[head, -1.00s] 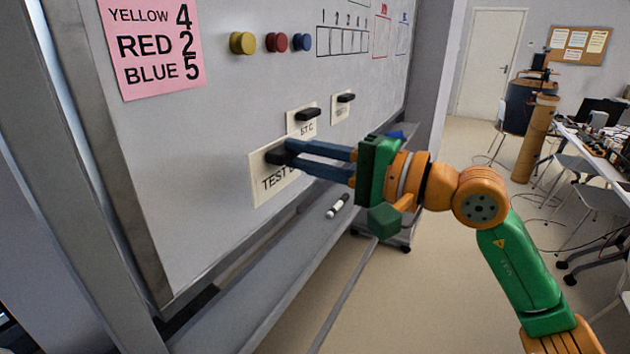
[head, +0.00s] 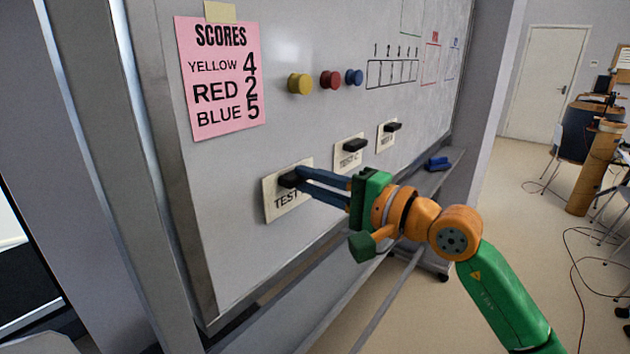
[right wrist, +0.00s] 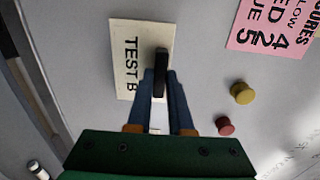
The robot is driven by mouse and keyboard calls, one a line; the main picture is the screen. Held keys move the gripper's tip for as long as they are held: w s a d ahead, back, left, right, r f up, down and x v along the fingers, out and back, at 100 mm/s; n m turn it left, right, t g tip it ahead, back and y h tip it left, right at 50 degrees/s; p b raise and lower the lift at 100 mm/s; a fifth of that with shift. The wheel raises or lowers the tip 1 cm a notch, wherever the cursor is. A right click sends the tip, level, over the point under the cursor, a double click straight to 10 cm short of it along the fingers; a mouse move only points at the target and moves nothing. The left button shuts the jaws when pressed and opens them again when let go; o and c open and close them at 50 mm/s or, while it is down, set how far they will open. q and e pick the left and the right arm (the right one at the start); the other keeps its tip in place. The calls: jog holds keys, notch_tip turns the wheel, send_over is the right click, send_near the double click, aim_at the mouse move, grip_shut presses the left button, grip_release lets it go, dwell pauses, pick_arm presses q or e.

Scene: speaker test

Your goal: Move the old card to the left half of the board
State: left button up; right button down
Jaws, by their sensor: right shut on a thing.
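A cream card (head: 278,210) marked TEST is against the whiteboard (head: 240,245), in its lower left part. The right wrist view shows it as TEST B (right wrist: 130,65). A black block (head: 287,181) sits on its upper part. My right gripper (head: 300,180) is shut on this block, its blue fingers reaching in from the right; they also show in the right wrist view (right wrist: 160,80). A TEST C card (head: 349,155) and a farther card (head: 387,138), each with a black block, hang to the right. No card is labelled old. My left gripper is not in view.
A pink score sheet (head: 222,85) hangs at upper left. Yellow (head: 299,83), red (head: 331,80) and blue (head: 354,77) round magnets are above the cards. A blue eraser (head: 437,163) lies on the tray. Bare board lies left of the held card.

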jog(key=shift+w+a, duration=0.3)
jog(key=shift+a, duration=0.05)
dwell(0.9)
jog(key=shift+c, duration=1.7)
grip_release()
jog(key=shift+d, duration=0.1)
jog(key=shift+s+d+f+b, duration=0.15)
jog(key=shift+s+d+b, duration=0.1)
jog(key=shift+b, duration=0.05)
jog(key=b+v, duration=0.3)
jog(key=v, duration=0.3)
jog(key=shift+b, duration=0.3)
jog(key=shift+s+d, duration=0.1)
